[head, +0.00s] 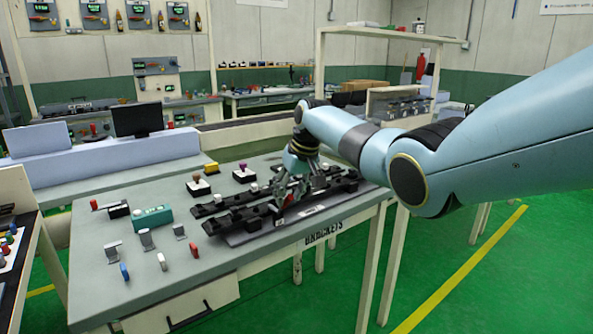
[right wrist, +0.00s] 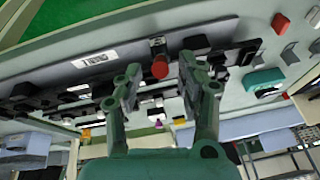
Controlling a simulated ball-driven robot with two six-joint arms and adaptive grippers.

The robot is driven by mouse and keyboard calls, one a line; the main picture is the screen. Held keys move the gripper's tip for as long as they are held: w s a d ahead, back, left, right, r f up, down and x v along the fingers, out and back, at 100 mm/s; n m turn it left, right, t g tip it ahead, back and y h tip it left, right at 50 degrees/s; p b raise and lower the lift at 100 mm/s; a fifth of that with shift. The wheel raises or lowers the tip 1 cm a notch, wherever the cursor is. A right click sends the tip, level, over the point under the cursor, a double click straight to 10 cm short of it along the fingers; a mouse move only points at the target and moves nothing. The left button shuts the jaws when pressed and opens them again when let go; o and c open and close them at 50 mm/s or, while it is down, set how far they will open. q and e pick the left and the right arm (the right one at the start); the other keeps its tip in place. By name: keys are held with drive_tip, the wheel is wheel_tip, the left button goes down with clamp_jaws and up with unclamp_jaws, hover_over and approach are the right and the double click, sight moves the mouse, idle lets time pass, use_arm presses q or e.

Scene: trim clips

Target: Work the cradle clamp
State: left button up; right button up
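The cradle fixture (head: 240,225) is a pair of long black rails with clamp blocks on a dark plate, lying on the grey bench top. My right gripper (head: 285,194) is over the middle of it, coming in from the right. In the right wrist view, its two fingers (right wrist: 159,78) are spread apart. A red knob (right wrist: 160,67) on the fixture shows in the gap between the fingertips; I cannot tell whether they touch it. In the head view the gripper partly hides the middle of the fixture. My left gripper is not in view.
Small brackets and coloured pieces lie at the front left. Some bare bench remains between them.

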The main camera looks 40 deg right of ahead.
drive_tip(key=v, duration=0.8)
drive_tip(key=shift+r, duration=0.2)
drive_tip(key=shift+s+d+f, duration=0.1)
drive_tip(key=shift+f, duration=0.05)
drive_tip(key=s+a+f+g+b, duration=0.2)
drive_tip(key=s+f, duration=0.7)
drive_tip(key=f, duration=0.4)
drive_tip(key=s+a+f+g+b, duration=0.1)
drive_tip(key=s+f+g+b, duration=0.1)
drive_tip(key=s+f, duration=0.85)
drive_tip(key=s+a+f+g+b, duration=0.15)
drive_tip(key=s+f, duration=0.45)
drive_tip(key=f, duration=1)
drive_tip(key=s+a+f+b, duration=0.1)
drive_tip(key=s+f+b, duration=0.1)
drive_tip(key=s+f, duration=0.6)
drive_tip(key=s+a+f+n+t+h+b, duration=0.1)
drive_tip(key=s+f, duration=0.7)
drive_tip(key=s, duration=0.8)
drive_tip(key=s+a+f+n+t+b, duration=0.1)
drive_tip(key=s+a+f+b, duration=0.1)
drive_tip(key=s+f, duration=0.6)
drive_tip(key=shift+s+a+f+h+b, duration=0.25)
drive_tip(key=shift+s+a+h+b, duration=0.1)
drive_tip(key=shift+s, duration=1.55)
